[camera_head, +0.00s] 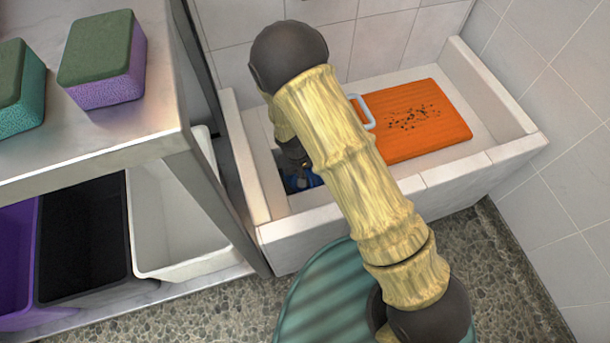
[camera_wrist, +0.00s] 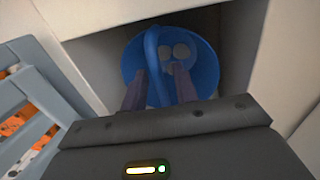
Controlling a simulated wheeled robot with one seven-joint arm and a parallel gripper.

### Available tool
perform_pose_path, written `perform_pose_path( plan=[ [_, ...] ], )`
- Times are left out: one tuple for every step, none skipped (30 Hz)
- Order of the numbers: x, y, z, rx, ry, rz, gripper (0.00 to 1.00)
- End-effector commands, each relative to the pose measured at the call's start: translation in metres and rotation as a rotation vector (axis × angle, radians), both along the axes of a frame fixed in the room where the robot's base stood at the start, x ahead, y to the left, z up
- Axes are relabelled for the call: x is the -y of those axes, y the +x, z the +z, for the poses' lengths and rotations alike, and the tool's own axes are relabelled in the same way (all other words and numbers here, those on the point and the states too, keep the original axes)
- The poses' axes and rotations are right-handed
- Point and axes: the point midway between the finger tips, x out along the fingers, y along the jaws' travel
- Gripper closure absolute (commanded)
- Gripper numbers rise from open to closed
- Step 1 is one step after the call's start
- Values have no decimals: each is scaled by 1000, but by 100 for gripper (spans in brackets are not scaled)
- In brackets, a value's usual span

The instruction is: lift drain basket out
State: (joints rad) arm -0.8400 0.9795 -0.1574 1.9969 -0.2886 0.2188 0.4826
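The blue drain basket (camera_wrist: 205,75) sits in a dark recess and shows near the top middle of the wrist view. Its arched blue handle (camera_wrist: 153,50) stands up towards the camera. Pale round shapes show inside the basket. My gripper (camera_wrist: 160,75) is at the basket, with one finger on each side of the handle and gaps visible between them. I cannot tell whether either finger touches the handle. In the head view only a little of the blue basket (camera_head: 302,183) shows; my arm hides most of the gripper.
A metal shelf (camera_head: 120,135) with sponges stands left, above several bins. Tiled walls close off the back and right.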

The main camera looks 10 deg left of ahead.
Motion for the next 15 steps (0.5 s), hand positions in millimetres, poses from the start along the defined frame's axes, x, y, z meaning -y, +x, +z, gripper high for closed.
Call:
perform_pose_path(
  plan=[
    [0, 0, 0, 0, 0, 0, 71],
    [0, 0, 0, 0, 0, 0, 71],
    [0, 0, 0, 0, 0, 0, 71],
    [0, 0, 0, 0, 0, 0, 73],
    [0, 0, 0, 0, 0, 0, 79],
    [0, 0, 0, 0, 0, 0, 86],
    [0, 0, 0, 0, 0, 0, 92],
    [0, 0, 0, 0, 0, 0, 98],
    [0, 0, 0, 0, 0, 0, 100],
    [0, 0, 0, 0, 0, 0, 100],
    [0, 0, 0, 0, 0, 0, 100],
    [0, 0, 0, 0, 0, 0, 100],
    [0, 0, 0, 0, 0, 0, 100],
    [0, 0, 0, 0, 0, 0, 100],
    [0, 0, 0, 0, 0, 0, 100]
  ],
)
